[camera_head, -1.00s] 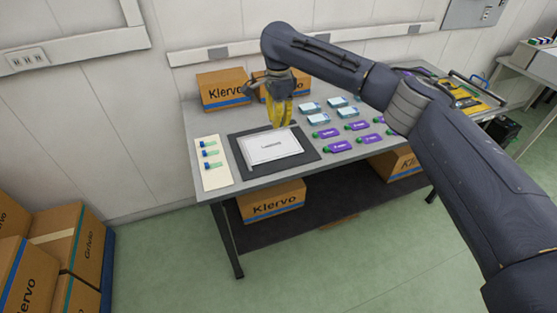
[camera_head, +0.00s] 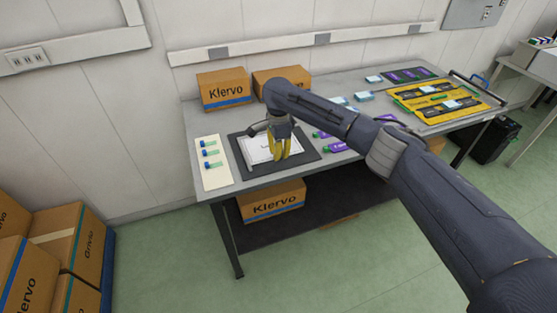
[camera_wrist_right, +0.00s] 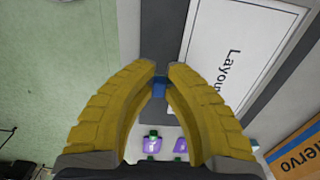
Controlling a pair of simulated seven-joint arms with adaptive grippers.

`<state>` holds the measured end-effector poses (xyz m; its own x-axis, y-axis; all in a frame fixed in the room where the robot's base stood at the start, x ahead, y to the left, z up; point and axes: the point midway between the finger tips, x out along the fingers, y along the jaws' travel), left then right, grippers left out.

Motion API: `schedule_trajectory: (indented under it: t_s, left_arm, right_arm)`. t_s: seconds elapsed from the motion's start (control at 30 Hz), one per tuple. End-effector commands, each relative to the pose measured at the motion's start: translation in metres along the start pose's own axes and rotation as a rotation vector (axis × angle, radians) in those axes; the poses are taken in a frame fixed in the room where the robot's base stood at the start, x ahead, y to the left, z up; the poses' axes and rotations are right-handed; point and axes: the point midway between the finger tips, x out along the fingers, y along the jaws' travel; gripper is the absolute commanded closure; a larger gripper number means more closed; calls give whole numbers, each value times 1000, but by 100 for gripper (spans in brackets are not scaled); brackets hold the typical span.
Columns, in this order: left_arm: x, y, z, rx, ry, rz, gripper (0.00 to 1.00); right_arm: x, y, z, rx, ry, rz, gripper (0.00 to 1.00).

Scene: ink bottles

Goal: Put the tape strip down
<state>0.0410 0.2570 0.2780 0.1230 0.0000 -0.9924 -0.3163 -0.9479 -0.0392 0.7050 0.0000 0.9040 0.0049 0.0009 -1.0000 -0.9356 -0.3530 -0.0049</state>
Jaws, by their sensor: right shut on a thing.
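My right gripper (camera_head: 280,157), with yellow fingers, is over the right part of the dark mat (camera_head: 308,158), beside the middle of the white layout sheet (camera_head: 256,150). In the right wrist view, its fingertips (camera_wrist_right: 161,70) are closed on a small blue piece, the tape strip (camera_wrist_right: 159,88). Only a bit of the strip shows; whether it touches the mat I cannot tell. Several blue and green strips (camera_head: 209,153) lie on a cream card (camera_head: 217,178) at the table's left. My left gripper is out of view.
Purple bottles with green caps (camera_wrist_right: 152,143) lie near the mat, partly hidden by my arm in the head view. Light blue boxes (camera_head: 364,96) are behind them. Klervo cartons (camera_head: 222,90) stand at the back.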

Motion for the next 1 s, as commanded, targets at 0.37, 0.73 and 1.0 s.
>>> schedule_trajectory:
  t_s: [0.37, 0.73, 1.0]
  left_arm:
    - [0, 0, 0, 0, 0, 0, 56]
    - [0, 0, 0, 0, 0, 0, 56]
    - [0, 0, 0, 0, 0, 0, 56]
  right_arm:
    - [36, 1, 0, 0, -1, 1, 97]
    - [39, 1, 0, 1, -1, 1, 85]
    - [38, 0, 0, 1, -1, 1, 65]
